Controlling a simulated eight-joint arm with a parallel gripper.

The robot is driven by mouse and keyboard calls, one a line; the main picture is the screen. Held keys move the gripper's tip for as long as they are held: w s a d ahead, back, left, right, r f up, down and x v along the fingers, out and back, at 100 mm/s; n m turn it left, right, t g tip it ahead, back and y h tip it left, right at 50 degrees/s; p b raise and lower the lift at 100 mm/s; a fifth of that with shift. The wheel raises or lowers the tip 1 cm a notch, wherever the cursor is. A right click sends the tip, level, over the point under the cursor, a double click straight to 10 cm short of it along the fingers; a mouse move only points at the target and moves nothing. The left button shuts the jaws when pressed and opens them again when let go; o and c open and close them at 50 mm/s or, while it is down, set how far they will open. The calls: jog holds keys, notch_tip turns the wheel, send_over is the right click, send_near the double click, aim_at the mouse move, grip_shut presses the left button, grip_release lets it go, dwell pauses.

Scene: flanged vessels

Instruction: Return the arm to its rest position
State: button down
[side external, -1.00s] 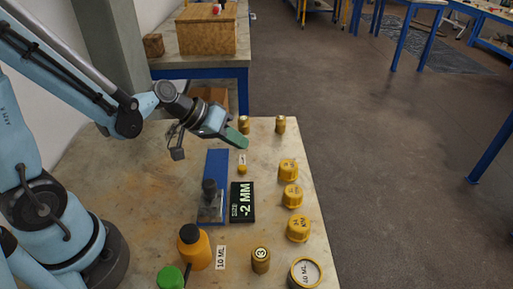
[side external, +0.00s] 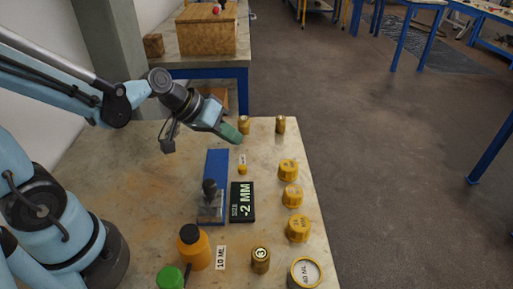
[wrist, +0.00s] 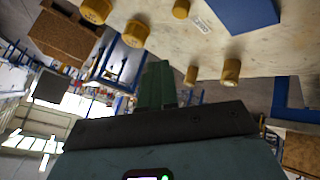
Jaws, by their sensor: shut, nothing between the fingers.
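My gripper (side external: 233,134) is above the far part of the table, with its green fingers together and nothing between them. The fingers also show in the wrist view (wrist: 156,84), pointing out past the table edge. In the side view the gripper hangs near a brass cylinder (side external: 244,124) and above the far end of a blue plate (side external: 217,165). I cannot tell the exact gap between the fingertips and the cylinder. My arm is bent and reaches in from the left.
A black "-2 MM" display (side external: 242,202) lies beside the plate. An orange bottle (side external: 195,248), a green-capped item (side external: 170,277) and a brass weight (side external: 260,260) stand in front. Yellow caps (side external: 288,170) line the right edge. Another brass cylinder (side external: 280,124) stands at the back. The table's left part is bare.

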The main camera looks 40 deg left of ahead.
jog(key=s+a+r+m+y, duration=0.1)
jog(key=s+a+r+y, duration=0.1)
jog(key=s, duration=0.5)
notch_tip(320, 180, up, 2)
jog(key=shift+s+a+r+m+y, duration=0.2)
jog(key=shift+m+y, duration=0.2)
jog(key=shift+y, duration=0.5)
jog(key=shift+w, duration=0.1)
dwell(1.1)
